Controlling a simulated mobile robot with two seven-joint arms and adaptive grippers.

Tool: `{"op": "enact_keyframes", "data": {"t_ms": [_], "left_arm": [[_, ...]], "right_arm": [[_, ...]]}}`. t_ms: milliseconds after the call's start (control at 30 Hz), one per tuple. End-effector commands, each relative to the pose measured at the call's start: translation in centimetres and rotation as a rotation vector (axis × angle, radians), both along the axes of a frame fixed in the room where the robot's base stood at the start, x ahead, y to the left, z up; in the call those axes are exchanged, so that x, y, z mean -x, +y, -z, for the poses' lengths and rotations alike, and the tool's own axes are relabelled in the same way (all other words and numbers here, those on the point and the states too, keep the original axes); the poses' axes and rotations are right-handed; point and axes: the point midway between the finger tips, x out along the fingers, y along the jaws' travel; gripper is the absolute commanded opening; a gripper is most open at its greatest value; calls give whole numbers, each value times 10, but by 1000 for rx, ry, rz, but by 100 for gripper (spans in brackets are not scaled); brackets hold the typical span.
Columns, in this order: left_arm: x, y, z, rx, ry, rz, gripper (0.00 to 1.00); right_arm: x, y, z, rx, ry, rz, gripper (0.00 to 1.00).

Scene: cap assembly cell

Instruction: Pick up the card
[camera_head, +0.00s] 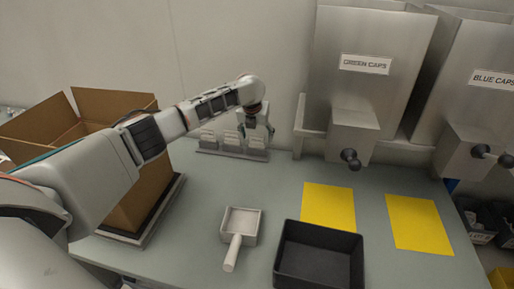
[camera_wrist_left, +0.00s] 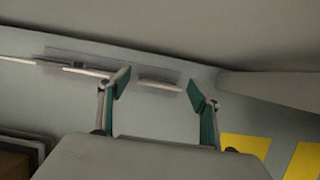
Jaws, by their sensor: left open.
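Several white cards stand upright in a low grey holder (camera_head: 233,154) against the back wall; one card (camera_head: 231,138) is in the middle of the row. My left gripper (camera_head: 256,130) is open and empty at the right end of the row, by the rightmost card. In the left wrist view the cards show from above as thin pale edges. The fingers (camera_wrist_left: 158,84) stand apart, with one card's edge (camera_wrist_left: 160,85) in the gap between them. I cannot tell how far above that card the fingertips are. My right gripper is not in view.
An open cardboard box (camera_head: 150,195) stands at left under my left arm. A scoop (camera_head: 241,226), a black bin (camera_head: 318,262) and two yellow mats (camera_head: 328,206) (camera_head: 420,223) lie in front. Green-caps (camera_head: 372,90) and blue-caps (camera_head: 480,105) dispensers stand at back right.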

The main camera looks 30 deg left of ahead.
Motion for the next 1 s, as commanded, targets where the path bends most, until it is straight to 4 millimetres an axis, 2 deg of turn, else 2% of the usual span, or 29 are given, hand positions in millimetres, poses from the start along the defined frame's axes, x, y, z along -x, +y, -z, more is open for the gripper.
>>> {"op": "enact_keyframes", "data": {"t_ms": [33,67,167,500,633,767,1000], "left_arm": [[0,0,-1,0,-1,0,64],[0,0,-1,0,-1,0,59],[0,0,-1,0,-1,0,33],[0,0,-1,0,0,0,32],[0,0,-8,1,-1,0,32],[-1,0,-30,0,-4,2,32],[-1,-1,-94,1,-7,1,32]], "right_arm": [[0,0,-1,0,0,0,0],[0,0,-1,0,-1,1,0],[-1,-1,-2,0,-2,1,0],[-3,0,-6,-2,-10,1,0],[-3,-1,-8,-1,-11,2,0],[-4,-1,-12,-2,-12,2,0],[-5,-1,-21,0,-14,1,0]]}}
